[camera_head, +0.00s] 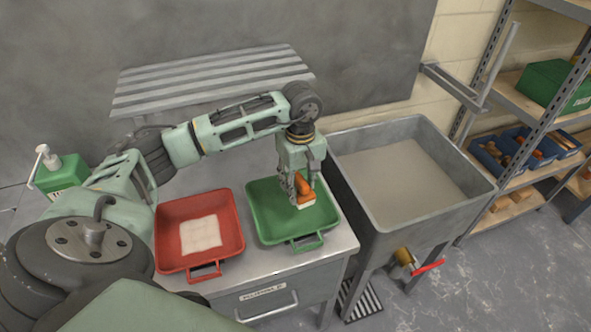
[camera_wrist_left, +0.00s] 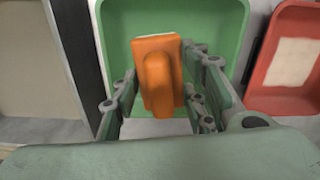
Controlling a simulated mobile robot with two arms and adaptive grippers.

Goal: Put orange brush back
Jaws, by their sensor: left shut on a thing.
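The orange brush (camera_head: 304,189) has an orange handle and a pale underside. My left gripper (camera_head: 302,185) points down over the green tub (camera_head: 264,228) and is shut on the brush. The left wrist view shows the brush (camera_wrist_left: 157,75) between the fingers (camera_wrist_left: 165,100), with the green tub (camera_wrist_left: 116,30) behind it. I cannot tell whether the brush touches the tub floor. The red tub (camera_head: 171,234), with a pale patch (camera_head: 200,234) on its floor, stands left of the green one. My right gripper is not in view.
Both tubs stand on a grey bench with a drawer (camera_head: 262,304). A deep grey sink (camera_head: 467,198) with a red-handled tap (camera_head: 427,267) adjoins on the right. A green dispenser (camera_head: 62,173) stands at left. Shelves (camera_head: 515,205) with blue bins (camera_head: 490,156) are at far right.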

